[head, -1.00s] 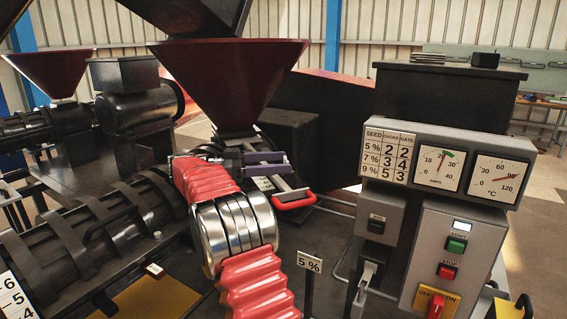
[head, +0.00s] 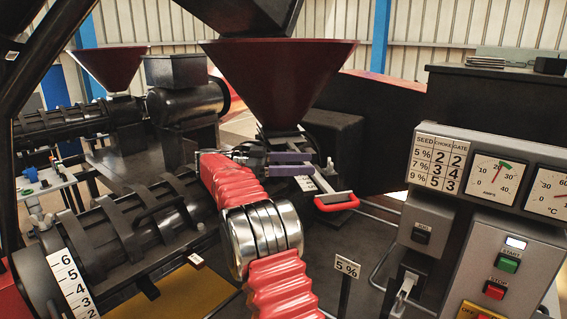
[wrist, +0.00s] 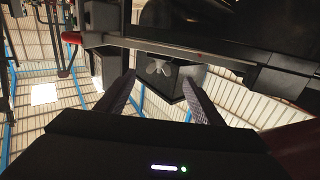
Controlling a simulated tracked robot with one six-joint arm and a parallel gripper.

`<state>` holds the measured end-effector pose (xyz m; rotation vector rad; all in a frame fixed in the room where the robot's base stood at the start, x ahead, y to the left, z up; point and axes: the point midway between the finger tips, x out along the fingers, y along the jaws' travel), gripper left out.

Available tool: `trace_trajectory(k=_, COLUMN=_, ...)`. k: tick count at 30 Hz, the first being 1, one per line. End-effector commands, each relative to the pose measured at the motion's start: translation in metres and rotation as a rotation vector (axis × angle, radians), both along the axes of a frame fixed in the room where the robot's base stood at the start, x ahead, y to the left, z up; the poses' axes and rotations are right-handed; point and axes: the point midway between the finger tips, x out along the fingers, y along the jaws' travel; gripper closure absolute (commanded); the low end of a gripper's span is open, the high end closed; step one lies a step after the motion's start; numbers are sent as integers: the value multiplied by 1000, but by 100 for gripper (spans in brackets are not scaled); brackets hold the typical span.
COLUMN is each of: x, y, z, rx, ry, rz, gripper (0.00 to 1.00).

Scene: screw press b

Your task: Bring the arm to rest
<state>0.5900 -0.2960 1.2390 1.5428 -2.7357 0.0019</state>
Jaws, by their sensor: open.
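My gripper (head: 289,163) shows in the head view at the end of my red-sleeved arm, below the dark red hopper (head: 279,80). Its two purple fingers are apart with nothing between them. A slide with a red handle (head: 337,201) lies just in front of and to the right of the fingers; in this view I cannot tell whether they touch. In the wrist view my two fingers (wrist: 161,100) also stand apart and empty, with the red handle end (wrist: 71,38) at the upper left.
The black press barrel (head: 130,230) with a number scale (head: 73,284) lies left of my arm. A control panel (head: 480,210) with gauges and buttons stands at the right. A second hopper (head: 108,66) is at the back left.

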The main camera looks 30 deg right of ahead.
Motion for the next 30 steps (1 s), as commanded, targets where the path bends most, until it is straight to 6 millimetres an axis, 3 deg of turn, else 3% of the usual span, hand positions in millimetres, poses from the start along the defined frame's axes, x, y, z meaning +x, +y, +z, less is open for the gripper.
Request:
trace_trajectory(k=7, x=0, y=0, z=1, rx=-3, ry=-3, rz=6, gripper=39)
trace_trajectory(k=11, x=5, y=-4, z=14, rx=-30, ry=-24, rz=58, gripper=39)
trace_trajectory(k=14, x=14, y=-10, z=33, rx=-75, ry=-58, rz=148, gripper=39)
trace_trajectory(k=21, x=47, y=-14, z=99, rx=-204, ry=-162, rz=481, gripper=39)
trace_trajectory(k=26, x=70, y=0, z=140, rx=-262, ry=-217, rz=718, gripper=39)
trace_trajectory(k=30, x=86, y=22, z=168, rx=-290, ry=-250, rz=925, gripper=39)
